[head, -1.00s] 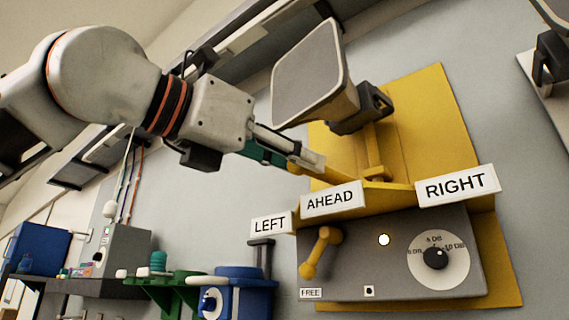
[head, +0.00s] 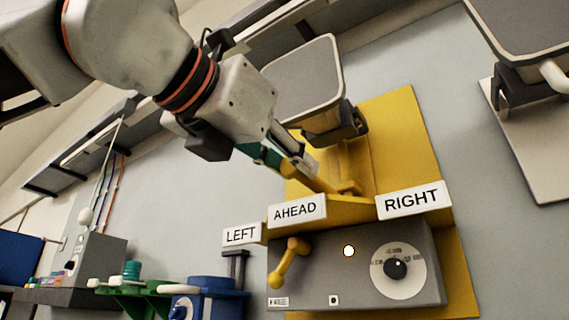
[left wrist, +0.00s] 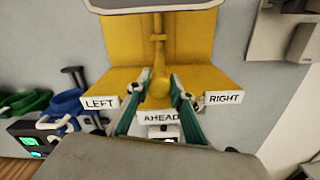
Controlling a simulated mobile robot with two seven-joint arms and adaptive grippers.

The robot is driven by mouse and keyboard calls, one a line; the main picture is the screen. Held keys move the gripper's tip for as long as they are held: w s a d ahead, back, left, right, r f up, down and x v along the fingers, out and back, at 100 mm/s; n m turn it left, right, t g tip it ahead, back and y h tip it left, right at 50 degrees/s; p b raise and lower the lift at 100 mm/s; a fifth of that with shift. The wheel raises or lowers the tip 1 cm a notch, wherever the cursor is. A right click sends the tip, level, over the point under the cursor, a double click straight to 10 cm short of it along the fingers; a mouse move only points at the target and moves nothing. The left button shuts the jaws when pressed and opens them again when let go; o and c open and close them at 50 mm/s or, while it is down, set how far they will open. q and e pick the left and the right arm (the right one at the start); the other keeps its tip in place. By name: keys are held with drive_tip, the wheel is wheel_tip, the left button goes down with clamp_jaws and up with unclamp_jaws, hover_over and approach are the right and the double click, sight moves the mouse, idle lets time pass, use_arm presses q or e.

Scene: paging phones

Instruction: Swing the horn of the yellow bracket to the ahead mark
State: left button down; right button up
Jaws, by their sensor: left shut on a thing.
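The yellow bracket (head: 408,140) on the wall carries a horn (head: 303,82) with a grey face and pale rim, partly behind my left arm in the head view. A yellow handle (head: 318,183) sticks out below the horn. My left gripper (head: 300,163) is shut on this handle. In the left wrist view, the green-sided fingers of my left gripper (left wrist: 160,98) stand on both sides of the handle (left wrist: 157,88), which lies just above the AHEAD plate (left wrist: 161,118). LEFT (head: 241,235), AHEAD (head: 297,209) and RIGHT (head: 413,200) plates line the bracket's front edge. My right gripper is out of view.
Below the plates is a grey box (head: 330,285) with a yellow lever (head: 285,262) by a FREE label, a lit white lamp (head: 348,251) and a dial (head: 398,268). Blue (head: 212,300) and green units stand at lower left. Another horn unit (head: 525,30) hangs at upper right.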

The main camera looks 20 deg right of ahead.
use_arm(q)
drive_tip(key=shift+r, duration=0.15)
drive_tip(key=c, duration=1.7)
unclamp_jaws()
drive_tip(key=shift+a, duration=0.1)
drive_tip(key=v, duration=1.2)
